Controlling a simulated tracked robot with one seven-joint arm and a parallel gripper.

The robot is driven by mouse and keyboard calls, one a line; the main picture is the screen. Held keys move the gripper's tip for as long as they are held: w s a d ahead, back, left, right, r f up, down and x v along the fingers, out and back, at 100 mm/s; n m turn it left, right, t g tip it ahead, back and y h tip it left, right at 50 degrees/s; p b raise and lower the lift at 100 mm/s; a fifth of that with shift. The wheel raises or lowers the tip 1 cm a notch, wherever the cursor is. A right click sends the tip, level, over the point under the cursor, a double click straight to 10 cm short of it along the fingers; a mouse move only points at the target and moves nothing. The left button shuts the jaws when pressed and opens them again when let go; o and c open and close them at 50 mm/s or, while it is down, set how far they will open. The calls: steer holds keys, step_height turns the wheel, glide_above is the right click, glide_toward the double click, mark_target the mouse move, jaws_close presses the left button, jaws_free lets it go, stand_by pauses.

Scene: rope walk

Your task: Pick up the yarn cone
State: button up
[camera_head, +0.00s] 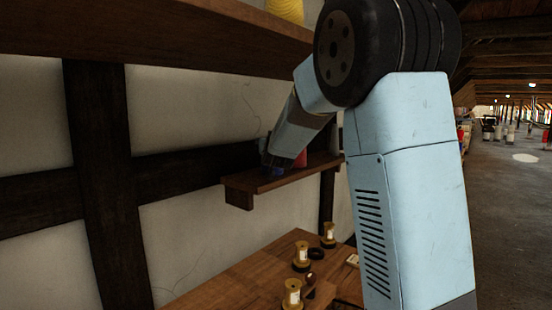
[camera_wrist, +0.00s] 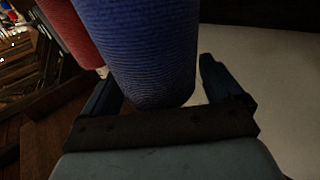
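A blue yarn cone (camera_wrist: 140,45) with ridged winding fills the middle of the wrist view. My gripper (camera_wrist: 158,72) is open, with one finger on each side of the blue cone. A narrow gap shows between the cone and the right finger; I cannot tell whether the left finger touches it. A red yarn cone (camera_wrist: 76,32) stands just left of the blue one. In the head view the red cone (camera_head: 300,159) is on a small wall shelf (camera_head: 268,183), partly hidden by my arm. My gripper is mostly hidden there.
A yellow cone (camera_head: 285,10) sits on the higher shelf (camera_head: 170,32) above. Below, a wooden bench (camera_head: 235,284) holds several spools, one of them a yellow-and-white spool (camera_head: 292,293). A dark timber post (camera_head: 105,190) stands at left. Open floor (camera_head: 510,200) lies at right.

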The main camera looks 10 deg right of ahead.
steer(key=c, duration=1.3)
steer(key=shift+r, duration=0.1)
